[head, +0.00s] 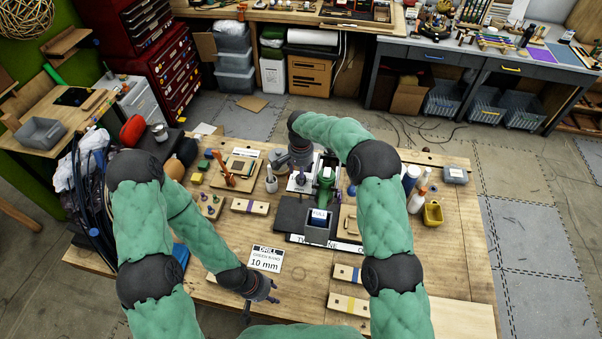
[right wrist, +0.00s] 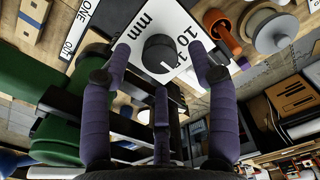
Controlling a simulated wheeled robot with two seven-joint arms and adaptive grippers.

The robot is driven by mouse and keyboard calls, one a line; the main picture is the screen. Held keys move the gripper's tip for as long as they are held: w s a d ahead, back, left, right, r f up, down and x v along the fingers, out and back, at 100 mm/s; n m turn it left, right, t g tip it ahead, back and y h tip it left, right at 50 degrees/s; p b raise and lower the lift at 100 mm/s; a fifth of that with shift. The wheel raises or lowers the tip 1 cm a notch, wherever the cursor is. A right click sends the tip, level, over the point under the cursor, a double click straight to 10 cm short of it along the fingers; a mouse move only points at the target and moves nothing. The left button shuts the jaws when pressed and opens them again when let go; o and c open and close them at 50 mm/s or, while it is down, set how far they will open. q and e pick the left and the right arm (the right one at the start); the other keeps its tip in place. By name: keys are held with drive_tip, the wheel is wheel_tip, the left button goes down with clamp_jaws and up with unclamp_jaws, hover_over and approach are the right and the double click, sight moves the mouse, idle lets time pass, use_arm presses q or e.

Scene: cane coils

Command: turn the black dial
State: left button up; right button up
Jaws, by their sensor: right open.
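The black dial (right wrist: 160,53) sits on a white plate (right wrist: 135,75) marked "10 mm" in the right wrist view. In the head view, my right gripper hides the dial. My right gripper (right wrist: 161,65) is open, with purple-wrapped fingers. Its two outer fingers reach to either side of the dial and the third is below it; contact cannot be told. It also shows at the green machine (head: 326,180) in the head view (head: 300,177). My left gripper (head: 262,298) is open and empty over the table's front edge, near a card (head: 266,258) reading "DRILL GREEN BAND 10 mm".
Banded wooden blocks lie on the table, one at mid left (head: 250,206) and two near the front (head: 347,304). A black unit (head: 318,220) stands before the machine. White bottles (head: 417,200) and a yellow bin (head: 432,213) are at right. An orange peg (head: 228,175) stands left.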

drive_tip(key=shift+f, duration=1)
drive_tip(key=c, duration=1.2)
drive_tip(key=shift+o, duration=0.2)
